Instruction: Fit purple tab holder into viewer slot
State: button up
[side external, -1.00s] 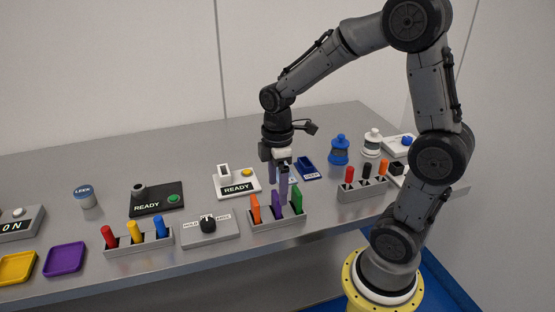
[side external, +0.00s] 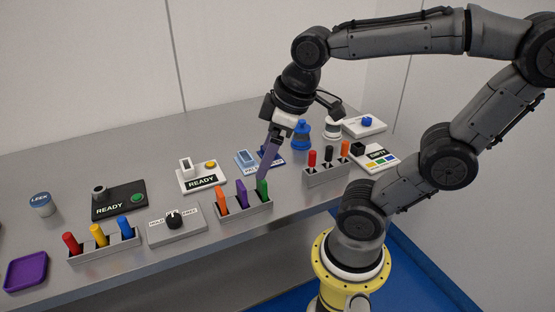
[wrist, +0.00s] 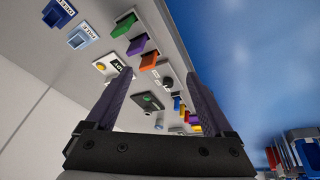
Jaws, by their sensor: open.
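The purple tab holder (side external: 241,194) stands in a grey rack (side external: 245,208) between an orange holder and a green one. It also shows in the wrist view (wrist: 137,45). My gripper (side external: 266,168) is tilted, with its fingers behind and above the green holder. In the wrist view my gripper (wrist: 160,73) is open, with nothing between its fingers. Two devices read READY: a white one (side external: 200,177) with an upright white block and yellow button, and a black one (side external: 119,201) with a round post and green button. I cannot tell which is the viewer.
A HOLD/FREE dial box (side external: 176,228) sits left of the rack. Another rack (side external: 100,248) holds red, yellow and blue holders; a third (side external: 327,174) stands at right. Light blue (side external: 245,160) and dark blue tubs and bottles stand behind. A purple tray (side external: 26,271) lies at the front left.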

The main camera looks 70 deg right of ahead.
jog(key=s+m, duration=0.1)
jog(key=s+a+m+t, duration=0.1)
jog(key=shift+s+f, duration=0.2)
jog(key=shift+s, duration=0.1)
jog(key=shift+s+a+f, duration=0.1)
jog(key=shift+s, duration=0.1)
jog(key=shift+c, duration=1.4)
jog(key=shift+m, duration=0.3)
jog(key=shift+c, duration=1.4)
